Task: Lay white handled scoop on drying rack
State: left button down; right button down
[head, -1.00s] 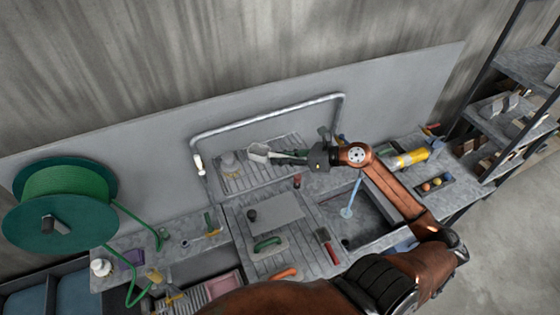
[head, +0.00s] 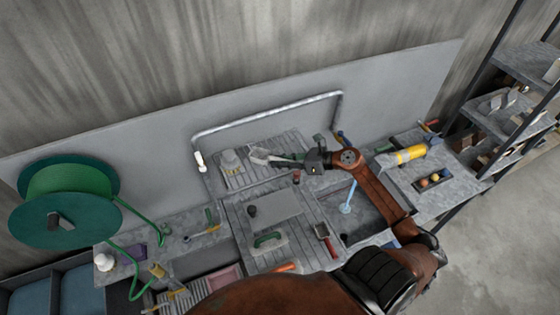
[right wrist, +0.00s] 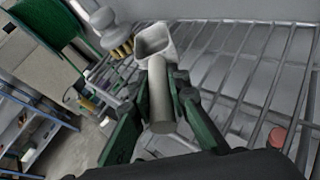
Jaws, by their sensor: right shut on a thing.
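The white handled scoop (head: 259,156) is in my right gripper (head: 290,158), at the back of the bench in the head view. In the right wrist view its white bowl (right wrist: 155,42) points away from me, and the green fingers (right wrist: 160,98) are shut on its pale round handle (right wrist: 160,90). The drying rack (head: 231,181) is the slatted grey surface under the scoop; its bars (right wrist: 245,60) show right of the scoop in the wrist view. I cannot tell whether the scoop touches the bars. My left gripper is not in view.
A bent metal pipe (head: 265,113) rises behind. A green hose reel (head: 65,205) is at the left. A green-handled trowel (head: 269,242) and a red-handled brush (head: 326,238) lie in front. A yellow cylinder (head: 411,154) lies at the right.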

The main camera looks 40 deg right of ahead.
jog(key=c, duration=1.8)
grip_release()
jog(key=shift+c, duration=0.2)
jog(key=shift+r+p, duration=0.25)
jog(key=shift+p, duration=0.1)
jog(key=b+v, duration=0.4)
jog(key=v, duration=0.8)
